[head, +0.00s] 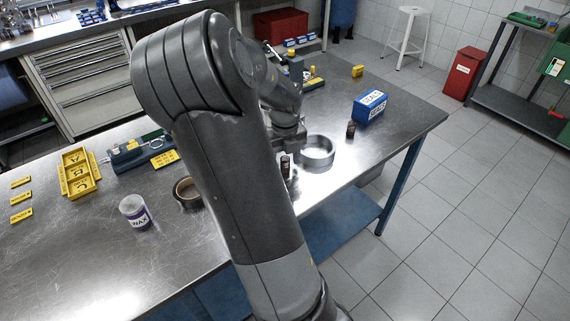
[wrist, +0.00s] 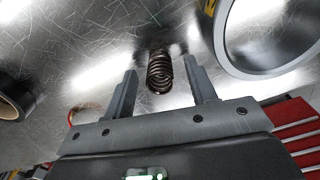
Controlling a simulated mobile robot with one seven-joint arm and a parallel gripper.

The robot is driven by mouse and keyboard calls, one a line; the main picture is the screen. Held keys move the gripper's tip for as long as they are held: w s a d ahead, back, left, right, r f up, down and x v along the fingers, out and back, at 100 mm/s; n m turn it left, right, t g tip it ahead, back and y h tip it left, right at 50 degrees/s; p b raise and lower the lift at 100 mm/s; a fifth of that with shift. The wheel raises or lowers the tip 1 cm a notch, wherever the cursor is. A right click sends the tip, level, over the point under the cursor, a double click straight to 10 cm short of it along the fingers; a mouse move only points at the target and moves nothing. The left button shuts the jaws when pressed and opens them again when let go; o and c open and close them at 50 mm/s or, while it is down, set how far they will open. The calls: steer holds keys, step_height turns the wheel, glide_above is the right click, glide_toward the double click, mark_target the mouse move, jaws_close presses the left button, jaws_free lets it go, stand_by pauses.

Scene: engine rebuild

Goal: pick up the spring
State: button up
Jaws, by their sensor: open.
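The spring (wrist: 160,73) is a dark, bronze-brown coil on the scratched metal bench, at the centre of the wrist view. My gripper (wrist: 160,67) is open, with one finger to the left and one to the right of the spring. Gaps show between the spring and both fingers, so it is not held. In the head view my gripper (head: 287,160) is low over the bench beside the metal ring, partly hidden by my arm. I cannot make out the spring there.
A wide metal ring (head: 318,154) stands close on the right; it also shows in the wrist view (wrist: 228,52). A dark roll (head: 187,193) and a wax tin (head: 135,212) are to the left. A blue seals box (head: 371,106) and small dark object (head: 351,129) are beyond.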

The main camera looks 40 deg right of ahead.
steer(key=shift+f, duration=0.6)
steer(key=shift+c, duration=0.4)
steer(key=c, duration=1)
steer(key=shift+o, duration=0.2)
